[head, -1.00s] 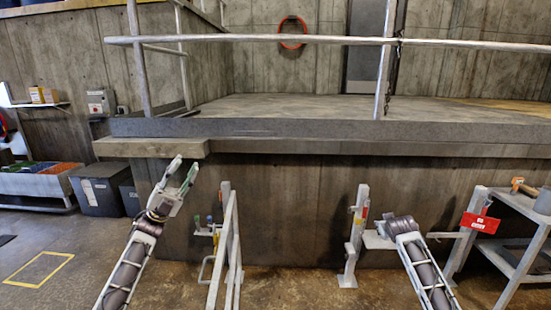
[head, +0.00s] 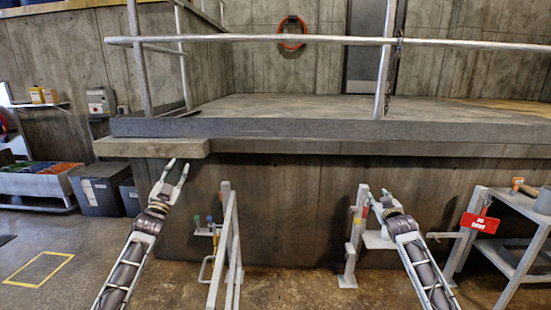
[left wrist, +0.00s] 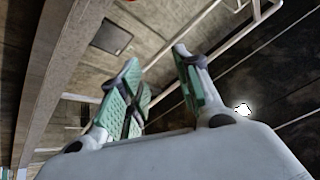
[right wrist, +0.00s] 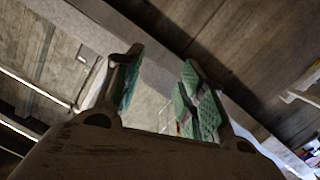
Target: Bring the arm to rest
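My left gripper (head: 177,167) is raised in front of the concrete wall, just below the ledge, left of the grey frame post. Its two fingers stand apart and hold nothing; the left wrist view shows the green pads (left wrist: 160,90) with a gap between them. My right gripper (head: 376,199) is beside the short grey post at the right, in front of the wall. The right wrist view shows its fingers (right wrist: 160,85) apart with nothing between them.
A grey railing frame (head: 228,240) stands between my arms. A short post (head: 356,235) is close to my right gripper. A metal rack (head: 520,225) with a red sign (head: 480,222) stands at the right. Dark bins (head: 98,192) stand at the left. The concrete ledge (head: 150,147) overhangs near my left gripper.

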